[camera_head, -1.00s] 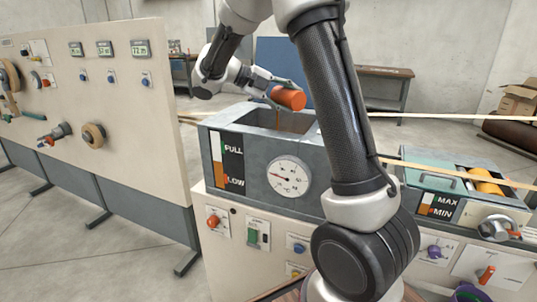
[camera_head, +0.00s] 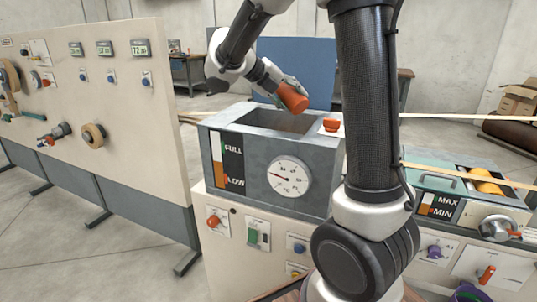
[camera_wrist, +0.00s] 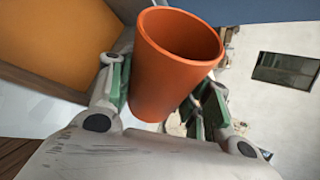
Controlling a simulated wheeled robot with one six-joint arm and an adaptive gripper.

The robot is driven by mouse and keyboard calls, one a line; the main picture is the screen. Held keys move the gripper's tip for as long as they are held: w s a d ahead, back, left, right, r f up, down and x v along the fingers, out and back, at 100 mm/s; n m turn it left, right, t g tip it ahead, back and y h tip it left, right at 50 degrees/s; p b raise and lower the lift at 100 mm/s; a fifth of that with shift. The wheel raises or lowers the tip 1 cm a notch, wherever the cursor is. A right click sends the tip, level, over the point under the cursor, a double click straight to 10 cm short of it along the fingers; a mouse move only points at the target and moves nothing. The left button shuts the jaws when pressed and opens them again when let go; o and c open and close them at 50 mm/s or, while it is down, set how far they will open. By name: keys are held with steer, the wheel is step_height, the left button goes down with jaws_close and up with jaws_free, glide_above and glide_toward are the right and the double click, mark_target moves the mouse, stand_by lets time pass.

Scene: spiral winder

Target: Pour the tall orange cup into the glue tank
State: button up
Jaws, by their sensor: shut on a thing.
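The tall orange cup (camera_head: 293,98) is tilted in my gripper (camera_head: 284,90), over the back right part of the glue tank's opening. In the wrist view the cup (camera_wrist: 165,75) stands between the green pads of my gripper (camera_wrist: 168,88), with pads against both sides. Its inside looks bare orange where it shows; its bottom is hidden. The grey glue tank (camera_head: 235,150) has an open top and a FULL/LOW level strip (camera_head: 228,162) with orange at its lower part. No stream shows between cup and tank.
A red knob (camera_head: 331,124) stands on the tank's right top edge, close to the cup. A round dial (camera_head: 290,176) is on the tank front. A second tank with a yellow roller (camera_head: 487,187) is at right. A control panel (camera_head: 100,140) stands at left.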

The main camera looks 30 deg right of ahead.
steer(key=shift+s+r+m+t, duration=0.25)
steer(key=shift+m+t, duration=0.45)
steer(key=shift+t, duration=0.2)
steer(key=shift+w+m+t, duration=0.2)
steer(key=shift+m+t, duration=0.1)
steer(key=shift+t, duration=0.2)
steer(key=shift+w+f+m+t, duration=0.1)
steer(key=shift+w+m+t, duration=0.05)
steer(key=shift+m+t, duration=0.55)
steer(key=shift+w+f+m+t+y, duration=0.1)
steer(key=shift+w+m+t+y, duration=0.2)
steer(key=shift+t, duration=0.3)
steer(key=shift+w+f+m+t, duration=0.3)
steer(key=shift+m+t, duration=0.1)
steer(key=shift+t, duration=0.3)
steer(key=shift+w+a+f+m+t, duration=0.15)
steer(key=shift+w+f+m+t, duration=0.2)
steer(key=shift+m+t, duration=0.35)
steer(key=shift+w+r, duration=0.1)
